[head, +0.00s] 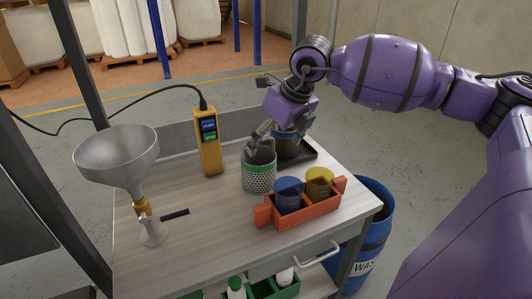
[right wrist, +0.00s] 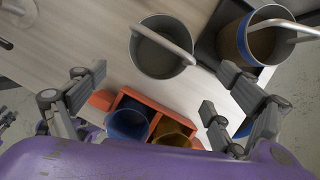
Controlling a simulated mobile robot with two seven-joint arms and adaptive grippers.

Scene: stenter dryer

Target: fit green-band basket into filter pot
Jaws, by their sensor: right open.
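The green-band basket (head: 258,178) is a perforated metal cup with a green band and a raised handle. It stands upright on the table, and its grey inside shows in the right wrist view (right wrist: 152,62). A grey metal funnel-shaped vessel (head: 118,160) on a stand with a valve, at the table's left, may be the filter pot. My right gripper (head: 280,131) is open and empty, above and just behind the green-band basket in the head view. In the right wrist view its fingers are spread (right wrist: 160,85), with the basket beyond their tips. My left gripper is out of view.
An orange carrier (head: 301,211) holds a blue and a yellow container in front of the basket. A blue-band container (head: 288,147) stands on a dark tray (head: 308,158) behind. A yellow handheld unit (head: 208,155) stands between funnel and basket. The table's front middle is clear.

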